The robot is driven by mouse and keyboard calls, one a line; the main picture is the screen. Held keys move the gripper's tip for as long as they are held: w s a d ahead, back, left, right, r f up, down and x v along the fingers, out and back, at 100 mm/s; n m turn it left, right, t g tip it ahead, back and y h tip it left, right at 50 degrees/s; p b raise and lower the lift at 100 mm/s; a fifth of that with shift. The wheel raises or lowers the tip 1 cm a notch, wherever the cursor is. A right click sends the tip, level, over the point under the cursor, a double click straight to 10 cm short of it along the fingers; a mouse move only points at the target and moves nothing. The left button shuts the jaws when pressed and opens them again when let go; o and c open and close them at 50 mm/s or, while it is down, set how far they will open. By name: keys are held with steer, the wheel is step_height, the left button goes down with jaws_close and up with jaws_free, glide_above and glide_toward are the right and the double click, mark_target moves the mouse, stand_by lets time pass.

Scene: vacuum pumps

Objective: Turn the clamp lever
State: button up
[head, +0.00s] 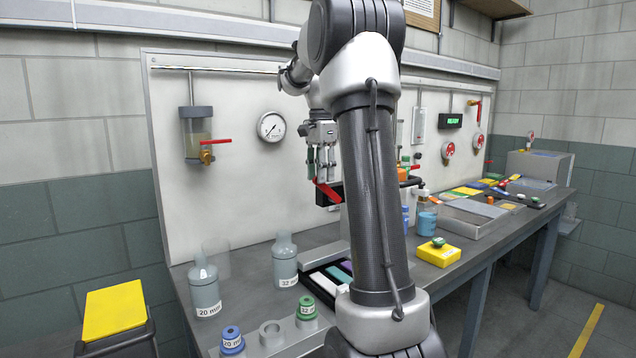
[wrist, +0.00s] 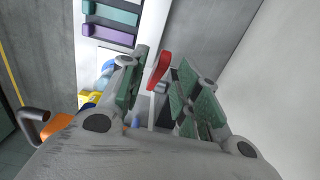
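A red lever (head: 328,190) shows in the head view just below my gripper (head: 321,170), beside a dark block partly hidden by my arm. It also shows in the wrist view (wrist: 158,68), lying between the two green-padded fingers of my gripper (wrist: 160,85). The fingers stand apart, one on each side of the lever. They look open; I cannot tell whether either pad touches the lever. My arm hides much of what lies around the lever in the head view.
A valve with another red handle (head: 217,141) and a gauge (head: 271,127) are on the back panel. Grey bottles labelled 20 mm (head: 205,290) and 32 mm (head: 285,262) stand on the bench left of my arm. A yellow box (head: 438,254) lies to the right.

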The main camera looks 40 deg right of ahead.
steer(key=shift+f, duration=1.45)
jaws_close()
steer(key=shift+s+d+r+y, duration=0.1)
steer(key=shift+d+r+y, duration=0.2)
steer(key=shift+d+y, duration=0.3)
steer(key=shift+d+r+y, duration=0.4)
steer(key=shift+d+y, duration=0.05)
steer(key=shift+y, duration=0.55)
